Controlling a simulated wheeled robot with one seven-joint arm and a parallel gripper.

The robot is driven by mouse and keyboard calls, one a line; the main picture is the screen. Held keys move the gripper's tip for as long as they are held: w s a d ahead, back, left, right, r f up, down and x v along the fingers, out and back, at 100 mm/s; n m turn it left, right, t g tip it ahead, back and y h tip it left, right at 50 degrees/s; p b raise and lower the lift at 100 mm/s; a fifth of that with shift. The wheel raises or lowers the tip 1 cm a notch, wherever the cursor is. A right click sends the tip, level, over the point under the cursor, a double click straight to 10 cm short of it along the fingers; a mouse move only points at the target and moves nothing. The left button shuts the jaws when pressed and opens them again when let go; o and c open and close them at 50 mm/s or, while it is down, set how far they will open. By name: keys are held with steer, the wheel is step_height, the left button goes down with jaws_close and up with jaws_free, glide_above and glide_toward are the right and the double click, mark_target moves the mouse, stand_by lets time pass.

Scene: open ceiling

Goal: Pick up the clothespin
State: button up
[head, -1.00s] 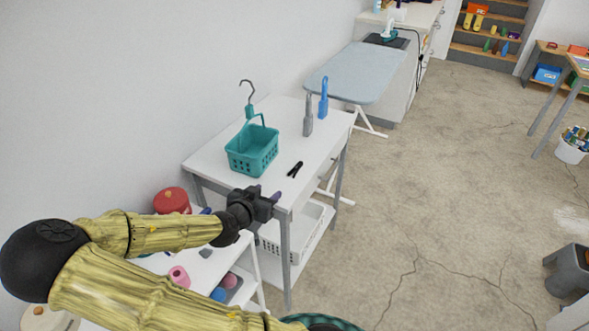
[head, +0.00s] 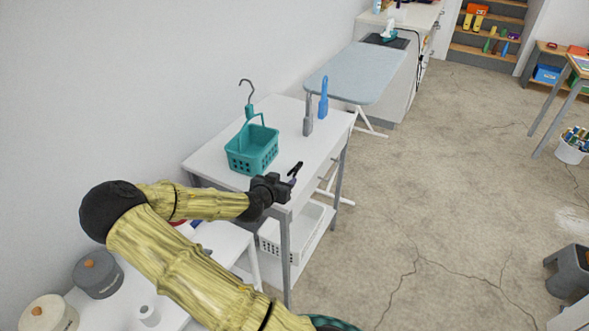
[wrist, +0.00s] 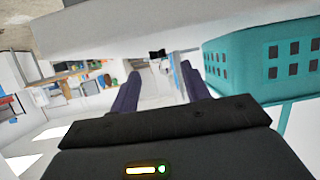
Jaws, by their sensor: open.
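The black clothespin (head: 295,168) lies on the white table (head: 315,150) near its front right edge. My gripper (head: 288,184) is just in front of it, low by the table edge, and partly overlaps its near end in the head view. In the wrist view the two dark purple fingers of my gripper (wrist: 160,70) are apart with nothing held between them. A small black shape, which looks like the clothespin (wrist: 157,54), shows beyond and between the fingertips. I cannot tell whether the fingers touch it.
A teal basket (head: 252,152) stands left of the clothespin, and at right in the wrist view (wrist: 270,60). A grey brush-like item (head: 308,120) and a blue one (head: 323,98) stand farther back. A white basket (head: 300,232) sits on the lower shelf.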

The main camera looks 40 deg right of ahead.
mark_target(294, 171)
steer(key=shift+x, duration=2.65)
steer(key=shift+s+r, duration=0.1)
steer(key=shift+r, duration=0.1)
